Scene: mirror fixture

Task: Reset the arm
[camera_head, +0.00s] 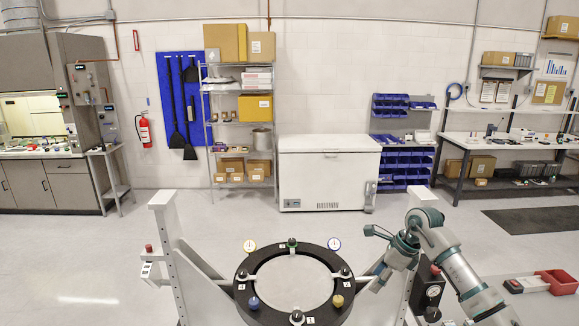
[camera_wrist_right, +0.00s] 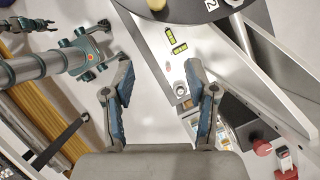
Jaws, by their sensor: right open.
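My right arm comes in at the lower right of the head view, bent at the elbow. Its gripper (camera_head: 372,254) is beside the right side of the mirror fixture, a dark ring (camera_head: 243,282) on a white frame. In the right wrist view the two blue-padded fingers of this gripper (camera_wrist_right: 162,105) stand wide apart with nothing between them. The floor and part of the white frame show beyond them. The dark ring's edge (camera_wrist_right: 180,10) is at the top of that view. My left gripper is not seen in the head view.
Dial gauges (camera_head: 250,245) and coloured knobs (camera_head: 337,300) sit around the ring. A white post (camera_head: 165,240) stands left. A red bin (camera_head: 560,281) is at the lower right. A white chest freezer (camera_head: 328,172) and shelves (camera_head: 240,110) are far back, with open floor before them.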

